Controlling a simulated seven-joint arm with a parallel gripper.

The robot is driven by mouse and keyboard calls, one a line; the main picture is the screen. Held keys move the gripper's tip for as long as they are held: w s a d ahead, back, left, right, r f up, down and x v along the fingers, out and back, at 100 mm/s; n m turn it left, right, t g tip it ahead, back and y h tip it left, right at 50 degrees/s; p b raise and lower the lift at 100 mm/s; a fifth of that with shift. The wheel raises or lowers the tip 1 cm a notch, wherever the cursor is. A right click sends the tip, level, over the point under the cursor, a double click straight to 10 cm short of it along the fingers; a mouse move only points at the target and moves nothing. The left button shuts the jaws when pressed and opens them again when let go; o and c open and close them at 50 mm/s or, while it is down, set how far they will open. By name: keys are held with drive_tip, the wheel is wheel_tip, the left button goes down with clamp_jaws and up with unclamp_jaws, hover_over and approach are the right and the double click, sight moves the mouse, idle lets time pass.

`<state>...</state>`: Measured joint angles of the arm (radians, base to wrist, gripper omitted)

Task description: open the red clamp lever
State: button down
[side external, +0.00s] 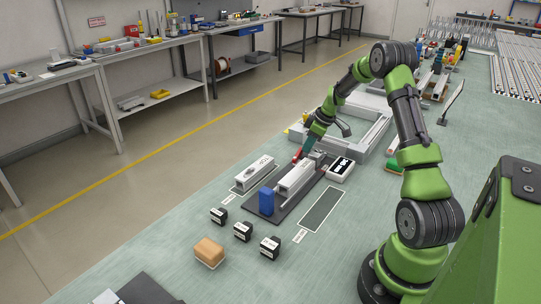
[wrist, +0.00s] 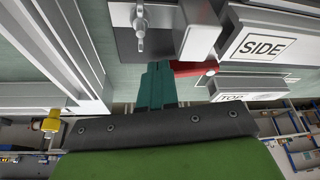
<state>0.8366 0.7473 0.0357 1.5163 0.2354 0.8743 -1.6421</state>
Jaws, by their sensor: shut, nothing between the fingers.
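The red clamp lever (wrist: 193,69) sticks out sideways in the wrist view, just right of my fingertips. In the side external view the lever (side external: 297,157) is a small red piece at the far end of the dark fixture plate (side external: 262,213), partly hidden by my gripper. My gripper (wrist: 158,74) is shut and empty, with its teal fingers together at the lever's left end. I cannot tell whether they touch it. In the side external view my gripper (side external: 308,148) points down beside the lever. A metal bolt (wrist: 141,30) stands on the fixture in the wrist view.
A pale rail (side external: 297,180) and a blue block (side external: 266,200) sit on the plate. A grey labelled block (side external: 253,173) lies left, a white labelled box (side external: 340,168) right. Several black blocks (side external: 242,231) and a tan block (side external: 209,251) stand in front. A grey frame (side external: 365,135) lies behind.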

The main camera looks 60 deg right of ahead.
drive_tip(key=shift+w, duration=0.1)
drive_tip(key=w+n, duration=0.1)
drive_tip(key=n, duration=0.1)
drive_tip(key=w+n+y, duration=0.1)
drive_tip(key=n, duration=0.1)
drive_tip(key=shift+w+n+g+y, duration=0.3)
drive_tip(key=shift+g, duration=0.1)
drive_tip(key=w+n, duration=0.1)
drive_tip(key=n, duration=0.1)
drive_tip(key=w+a+n+g+y, duration=0.1)
drive_tip(key=n, duration=0.1)
drive_tip(key=shift+w+a+n, duration=0.1)
drive_tip(key=shift+w+n, duration=0.15)
drive_tip(key=shift+n, duration=0.05)
drive_tip(key=shift+w+a, duration=0.8)
drive_tip(key=shift+a, duration=0.05)
drive_tip(key=shift+w+a, duration=0.25)
drive_tip(key=shift+a, duration=0.2)
drive_tip(key=shift+w+a, duration=0.1)
drive_tip(key=shift+a, duration=0.1)
drive_tip(key=w+d+v, duration=0.1)
drive_tip(key=w+v, duration=0.1)
drive_tip(key=v, duration=0.8)
drive_tip(key=shift+s, duration=0.1)
